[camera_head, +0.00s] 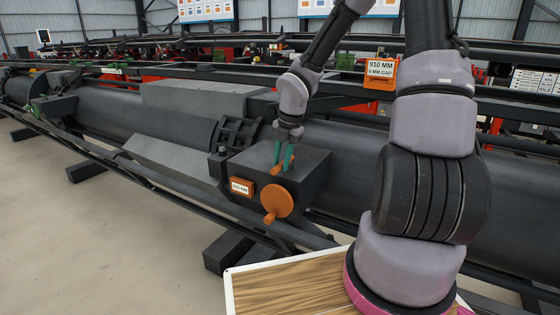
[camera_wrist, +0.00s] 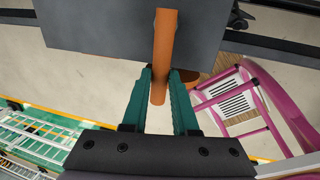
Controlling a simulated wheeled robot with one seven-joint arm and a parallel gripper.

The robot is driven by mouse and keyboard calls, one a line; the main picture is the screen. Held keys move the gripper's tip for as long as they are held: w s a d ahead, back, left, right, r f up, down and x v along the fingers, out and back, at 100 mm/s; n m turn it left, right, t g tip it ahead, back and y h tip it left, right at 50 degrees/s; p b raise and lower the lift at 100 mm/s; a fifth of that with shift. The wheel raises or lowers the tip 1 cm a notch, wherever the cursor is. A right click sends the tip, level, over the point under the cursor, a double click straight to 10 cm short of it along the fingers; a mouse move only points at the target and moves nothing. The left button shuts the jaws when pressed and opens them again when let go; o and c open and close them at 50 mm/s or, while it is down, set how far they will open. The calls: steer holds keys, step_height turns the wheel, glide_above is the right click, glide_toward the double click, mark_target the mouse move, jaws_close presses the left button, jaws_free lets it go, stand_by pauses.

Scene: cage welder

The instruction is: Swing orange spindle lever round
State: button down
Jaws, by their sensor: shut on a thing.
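The orange lever (camera_head: 275,171) is a short round bar at the top of a dark grey box (camera_head: 312,172) on the machine's long cylinder. My gripper (camera_head: 283,158) reaches down over the box top with its two teal fingers at the lever. In the wrist view the lever (camera_wrist: 164,40) runs from the dark box face down between the fingertips. My gripper (camera_wrist: 162,76) is shut on it, one finger on each side near its free end. The fingers partly hide the lever in the head view.
An orange round disc (camera_head: 277,201) with a knob sits on the box's front, beside a "920 MM" label (camera_head: 241,187). A wooden-topped surface (camera_head: 290,290) lies at the front. A dark rail (camera_head: 160,185) runs along the machine's near side. Bare floor is at left.

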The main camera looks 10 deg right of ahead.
stand_by(0.4)
steer(key=c, duration=0.7)
jaws_free()
steer(key=shift+s+d+r, duration=0.25)
steer(key=shift+r, duration=1.5)
steer(key=shift+s+d+r, duration=0.25)
steer(key=shift+d+r, duration=0.05)
steer(key=shift+r, duration=1.5)
steer(key=shift+s+d+r, duration=0.25)
steer(key=shift+r, duration=1.5)
